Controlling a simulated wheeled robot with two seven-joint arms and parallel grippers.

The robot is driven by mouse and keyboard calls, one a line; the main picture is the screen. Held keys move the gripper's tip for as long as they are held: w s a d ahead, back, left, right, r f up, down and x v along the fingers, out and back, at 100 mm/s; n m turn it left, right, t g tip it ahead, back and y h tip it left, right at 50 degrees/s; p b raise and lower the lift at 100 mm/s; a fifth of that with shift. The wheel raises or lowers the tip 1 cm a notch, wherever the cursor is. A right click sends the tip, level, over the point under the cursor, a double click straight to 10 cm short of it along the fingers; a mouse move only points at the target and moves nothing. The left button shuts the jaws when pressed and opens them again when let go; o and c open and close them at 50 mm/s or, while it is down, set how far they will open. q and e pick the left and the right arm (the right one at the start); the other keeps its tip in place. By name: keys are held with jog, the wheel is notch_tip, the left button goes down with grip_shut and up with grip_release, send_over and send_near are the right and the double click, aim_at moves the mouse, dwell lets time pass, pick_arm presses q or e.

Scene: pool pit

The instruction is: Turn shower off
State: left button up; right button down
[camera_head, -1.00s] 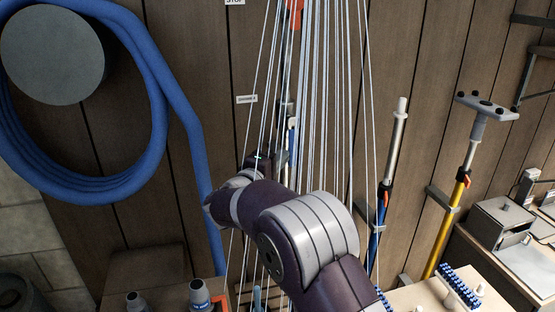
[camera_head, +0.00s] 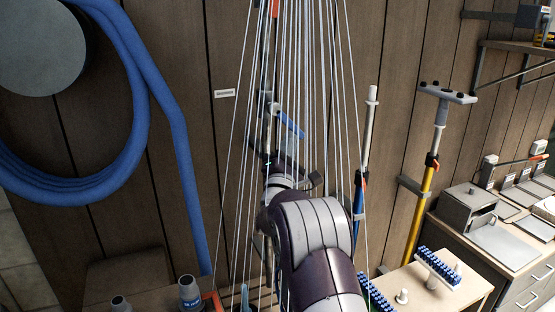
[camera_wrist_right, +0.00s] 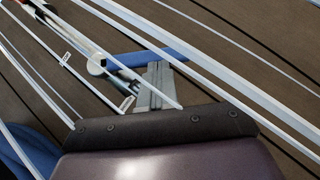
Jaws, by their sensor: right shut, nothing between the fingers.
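The shower pipe (camera_head: 267,135) runs up the wooden wall behind many thin white water streams (camera_head: 318,60). A blue lever (camera_head: 291,123) on its valve slants down to the right. In the right wrist view the blue lever (camera_wrist_right: 160,52) extends right from the round pale valve (camera_wrist_right: 97,65). My right gripper (camera_head: 288,143) is among the streams, just below the lever. Its grey fingers (camera_wrist_right: 155,75) are shut and empty, with their tips at the lever; whether they touch it I cannot tell. My left gripper is not in view.
A blue hose (camera_head: 182,160) hangs in a coil at left beside a grey disc (camera_head: 40,45). A small label (camera_head: 224,93) is on the wall. Poles stand at right, including a yellow one (camera_head: 422,205). Bottles (camera_head: 190,291) and brushes (camera_head: 438,266) stand low in front.

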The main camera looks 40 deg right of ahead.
jog(key=d+r+n+t+y+b, duration=0.2)
jog(key=n+t+y+b, duration=0.3)
jog(key=n, duration=0.4)
jog(key=s+d+r+n+t+y+b, duration=0.1)
jog(key=d+r+n+t+y+b, duration=0.1)
jog(key=n+t+y+b, duration=0.3)
jog(key=d+n+y+b, duration=0.1)
jog(key=n+y+b, duration=0.2)
jog(key=n+b, duration=0.1)
jog(key=shift+r+n+t, duration=0.25)
jog(key=shift+n+t, duration=0.15)
jog(key=shift+n, duration=0.2)
jog(key=shift+s, duration=0.1)
jog(key=shift+b, duration=0.35)
notch_tip(320, 180, down, 6)
jog(key=b, duration=0.7)
jog(key=shift+r, duration=0.25)
jog(key=b, duration=0.3)
send_near(304, 134)
jog(key=s, duration=0.2)
jog(key=shift+a+f, duration=0.1)
jog(key=shift+a, duration=0.3)
